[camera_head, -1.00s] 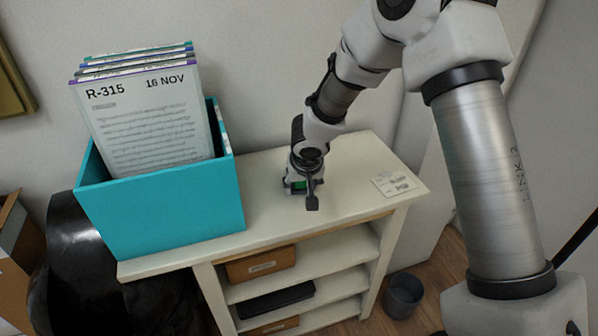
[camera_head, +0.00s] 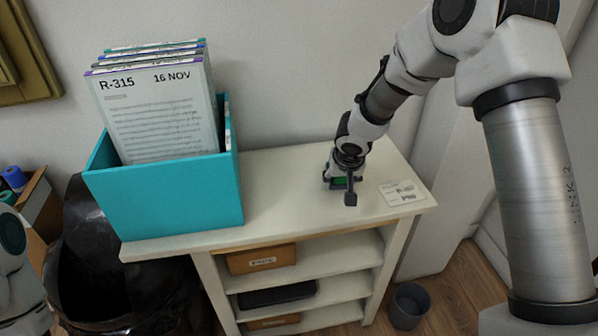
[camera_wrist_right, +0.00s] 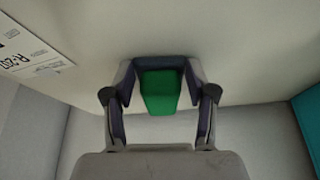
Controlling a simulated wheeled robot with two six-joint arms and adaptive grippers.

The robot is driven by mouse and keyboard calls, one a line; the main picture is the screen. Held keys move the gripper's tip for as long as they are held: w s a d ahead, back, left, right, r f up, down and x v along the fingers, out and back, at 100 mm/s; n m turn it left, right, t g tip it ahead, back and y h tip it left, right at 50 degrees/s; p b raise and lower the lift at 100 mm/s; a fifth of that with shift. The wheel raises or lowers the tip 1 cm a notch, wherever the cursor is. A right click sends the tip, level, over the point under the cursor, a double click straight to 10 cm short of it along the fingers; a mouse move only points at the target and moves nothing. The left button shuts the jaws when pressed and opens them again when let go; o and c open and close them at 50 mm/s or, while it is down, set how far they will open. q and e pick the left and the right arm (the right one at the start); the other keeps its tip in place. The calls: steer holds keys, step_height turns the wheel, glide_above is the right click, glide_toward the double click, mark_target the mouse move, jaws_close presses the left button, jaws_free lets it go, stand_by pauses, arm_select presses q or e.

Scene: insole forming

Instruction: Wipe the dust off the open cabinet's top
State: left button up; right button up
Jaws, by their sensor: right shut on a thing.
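The open cabinet's white top (camera_head: 290,185) spans the middle of the head view, with open shelves below. My right gripper (camera_head: 342,182) is over the right half of the top, pointing down, close to the surface. It is shut on a green block-like thing (camera_wrist_right: 160,92), seen between the fingers in the right wrist view. A bit of green also shows under the gripper in the head view. Whether it touches the top is hard to tell. I can make out no clear dust on the top. A part of my left arm shows at the left edge; its gripper is out of view.
A teal box (camera_head: 172,205) of upright files stands on the top's left end. A paper label (camera_head: 403,193) lies at the right end, close to my right gripper. A grey bin (camera_head: 408,305) stands on the floor at right, a black bag-lined bin (camera_head: 110,290) at left.

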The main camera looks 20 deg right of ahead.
steer(key=r, duration=0.1)
steer(key=r+p, duration=0.2)
steer(key=r, duration=0.1)
steer(key=shift+a+r, duration=0.1)
steer(key=shift+a, duration=0.15)
step_height(320, 180, up, 2)
steer(key=shift+w+d+r+p, duration=0.1)
steer(key=shift+d+p, duration=0.05)
steer(key=shift+p, duration=0.95)
steer(key=shift+r+p, duration=0.8)
steer(key=shift+r, duration=0.05)
